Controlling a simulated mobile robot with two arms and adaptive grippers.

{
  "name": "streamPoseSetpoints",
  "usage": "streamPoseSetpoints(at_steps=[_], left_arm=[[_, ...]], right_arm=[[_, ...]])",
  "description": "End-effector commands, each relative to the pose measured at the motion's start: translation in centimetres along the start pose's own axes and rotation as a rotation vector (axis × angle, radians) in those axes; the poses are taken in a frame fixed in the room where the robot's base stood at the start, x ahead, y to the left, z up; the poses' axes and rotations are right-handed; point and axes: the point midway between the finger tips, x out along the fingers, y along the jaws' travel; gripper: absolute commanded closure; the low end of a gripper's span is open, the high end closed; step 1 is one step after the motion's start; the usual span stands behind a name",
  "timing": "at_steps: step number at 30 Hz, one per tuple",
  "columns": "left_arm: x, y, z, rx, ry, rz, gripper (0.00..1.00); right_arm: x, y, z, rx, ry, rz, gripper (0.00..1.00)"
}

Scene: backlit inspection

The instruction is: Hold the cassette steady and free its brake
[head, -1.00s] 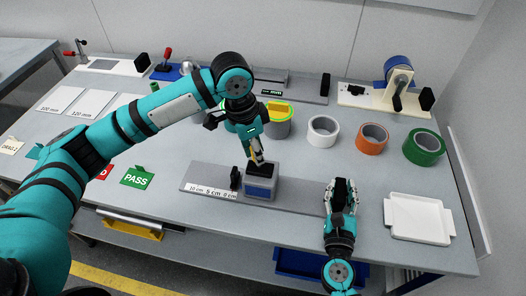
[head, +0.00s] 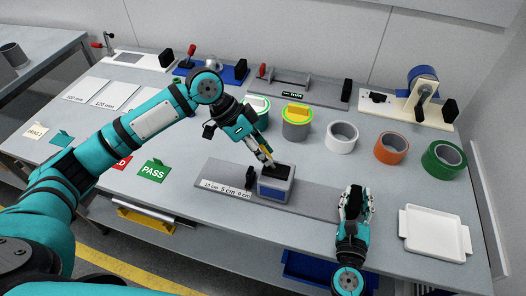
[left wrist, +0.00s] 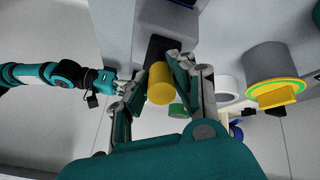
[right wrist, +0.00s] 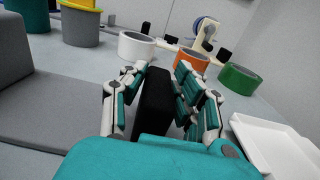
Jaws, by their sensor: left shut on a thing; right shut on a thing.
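The cassette (head: 274,190) is a blue-grey box with a black top, upright on a long grey base (head: 312,195). My left gripper (head: 266,158) is just above it, tilted down from the upper left. It is shut on a yellow cylinder (left wrist: 160,84), whose lower end is at the black top of the cassette; I cannot tell whether they touch. My right gripper (head: 354,200) is at the right end of the base, shut on an upright black block (right wrist: 154,100). The brake itself cannot be made out.
A black stop (head: 249,176) and a scale strip (head: 227,190) are left of the cassette. A white tray (head: 436,252) lies right of my right gripper. Behind stand white (head: 341,137), orange (head: 391,148) and green (head: 444,160) rolls and a grey pot (head: 295,130) with a yellow top.

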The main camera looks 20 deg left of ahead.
Motion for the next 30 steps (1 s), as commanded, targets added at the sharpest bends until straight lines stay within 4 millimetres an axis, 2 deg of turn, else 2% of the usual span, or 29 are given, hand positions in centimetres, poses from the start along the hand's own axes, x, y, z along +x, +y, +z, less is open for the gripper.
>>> streamPoseSetpoints(at_steps=[6,7,12,20,23,26,30], left_arm=[[0.1,0.0,0.1,-0.003,0.000,0.002,1.00],[0.1,0.0,0.1,-0.003,0.000,0.001,0.73],[0.1,-0.1,0.1,-0.004,-0.001,-0.001,0.52],[-0.1,-0.3,0.2,-0.005,-0.003,-0.005,0.52],[-0.7,-0.3,0.2,-0.006,-0.003,-0.008,0.52],[-2.2,-0.4,0.1,-0.006,0.000,-0.011,0.52],[-5.2,-0.4,0.0,-0.005,0.001,-0.013,0.52]], right_arm=[[-0.1,0.0,-0.5,0.002,0.009,0.001,1.00],[-0.1,0.0,-0.5,0.002,0.009,0.001,1.00],[-0.2,0.0,-0.5,0.002,0.009,0.000,1.00],[-0.1,-0.1,-0.5,0.001,0.008,-0.003,1.00],[-0.1,-0.2,-0.5,0.000,0.008,-0.004,1.00],[-0.1,-0.4,-0.5,-0.002,0.008,-0.008,1.00],[-0.1,-0.4,-0.5,-0.003,0.009,-0.009,1.00]])
